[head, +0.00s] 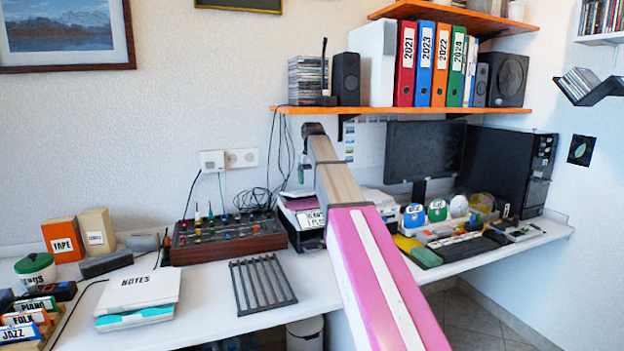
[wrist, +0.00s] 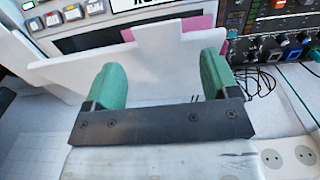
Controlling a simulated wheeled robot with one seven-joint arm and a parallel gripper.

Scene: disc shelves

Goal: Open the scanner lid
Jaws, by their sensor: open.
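The scanner (head: 312,219) stands on the desk just right of the mixer, partly behind my arm. In the wrist view its front (wrist: 66,16) shows lit buttons and a dark strip. A broad white panel (wrist: 70,72), which looks like the lid, slants across the scanner with a pink piece at its upper edge. How far it is raised, I cannot tell. My gripper (wrist: 162,78) has its two green fingers wide apart, with nothing held between them. The fingers overlap the white panel in the picture; contact is unclear.
The mixer (head: 228,237) with knobs and cables is left of the scanner. An orange shelf (head: 420,109) with binders and speakers overhangs the area. A monitor (head: 425,150) stands to the right. A black rack (head: 262,284) lies in front. Wall sockets (head: 241,158) are behind.

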